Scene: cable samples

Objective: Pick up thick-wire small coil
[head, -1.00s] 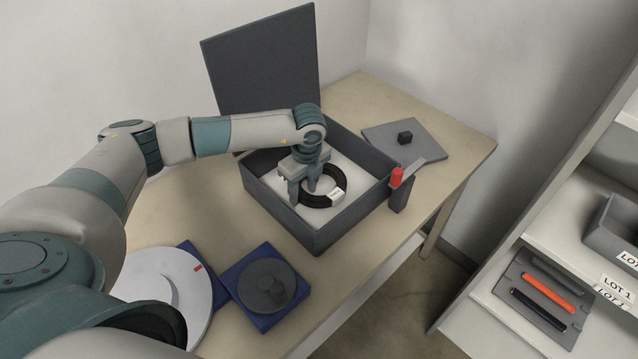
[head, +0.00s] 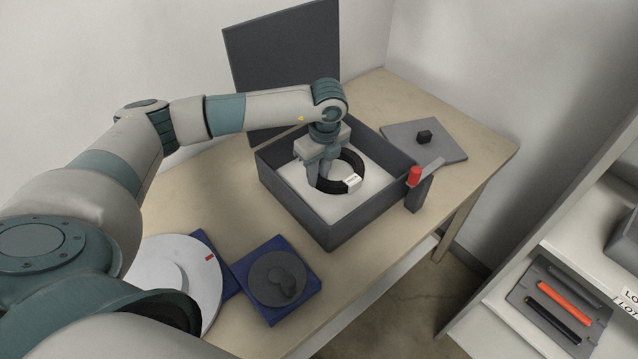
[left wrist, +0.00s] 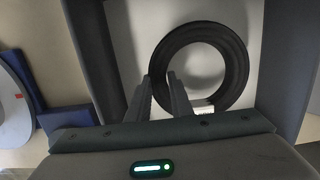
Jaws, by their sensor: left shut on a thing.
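The black thick-wire small coil (head: 352,163) with a white tag (head: 353,183) lies in an open grey box (head: 340,233) with a pale inside. My left gripper (head: 321,186) points down into the box and is shut on the near-left part of the coil's ring. In the left wrist view the coil (left wrist: 237,62) shows as a ring, with the gripper's fingers (left wrist: 164,88) at its lower left edge. The white tag is partly hidden there. I cannot tell whether the coil is clear of the box floor. My right gripper is not in view.
The box lid (head: 283,70) stands upright behind it. A grey plate with a black knob (head: 424,137) and a red-topped post (head: 415,177) are to the right. A blue-based dial (head: 278,279) and white disc (head: 180,275) are at the front left.

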